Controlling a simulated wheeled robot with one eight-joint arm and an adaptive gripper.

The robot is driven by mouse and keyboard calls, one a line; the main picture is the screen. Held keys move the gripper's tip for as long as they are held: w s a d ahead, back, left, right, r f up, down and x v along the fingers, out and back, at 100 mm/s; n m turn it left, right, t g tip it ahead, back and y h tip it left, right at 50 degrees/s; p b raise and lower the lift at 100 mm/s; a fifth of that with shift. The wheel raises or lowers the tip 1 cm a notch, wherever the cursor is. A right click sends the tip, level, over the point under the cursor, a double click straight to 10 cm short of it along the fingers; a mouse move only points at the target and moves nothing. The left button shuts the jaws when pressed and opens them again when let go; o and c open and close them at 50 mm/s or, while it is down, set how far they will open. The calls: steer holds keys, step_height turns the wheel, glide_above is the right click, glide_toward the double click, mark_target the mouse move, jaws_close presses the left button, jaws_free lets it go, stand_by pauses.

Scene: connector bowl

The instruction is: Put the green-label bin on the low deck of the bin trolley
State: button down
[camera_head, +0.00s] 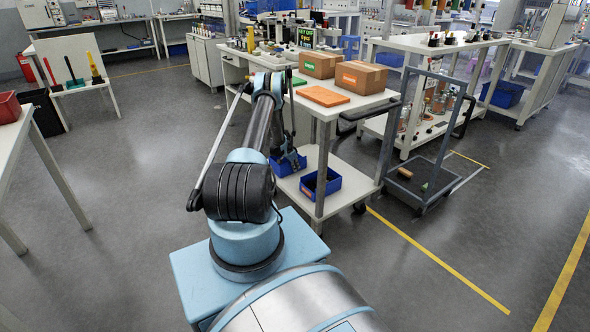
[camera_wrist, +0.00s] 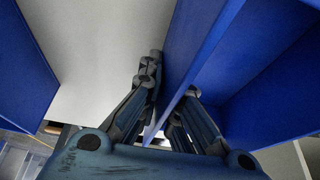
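A blue bin (camera_head: 287,165) is at the low white deck (camera_head: 299,196) of the white wheeled trolley, toward its left end. A second blue bin (camera_head: 331,186) stands on that deck, nearer the front. No green label is visible on either bin. My gripper (camera_head: 285,153) points down at the first bin. In the wrist view its fingers (camera_wrist: 172,78) straddle a blue bin wall (camera_wrist: 212,38), one on each side. Whether they press on it is unclear. Another blue bin (camera_wrist: 28,60) is at the left, across a white surface (camera_wrist: 95,50). Whether the first bin touches the deck is hidden.
The upper deck (camera_head: 313,110) overhangs the bins, carrying a green-label box (camera_head: 320,65), an orange-label box (camera_head: 361,78) and an orange mat (camera_head: 323,96). A trolley post (camera_head: 322,170) stands between the bins. A dark cart (camera_head: 415,182) is to the right. Floor left is open.

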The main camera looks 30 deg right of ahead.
steer(key=shift+f, duration=0.1)
steer(key=c, duration=1.8)
jaws_free()
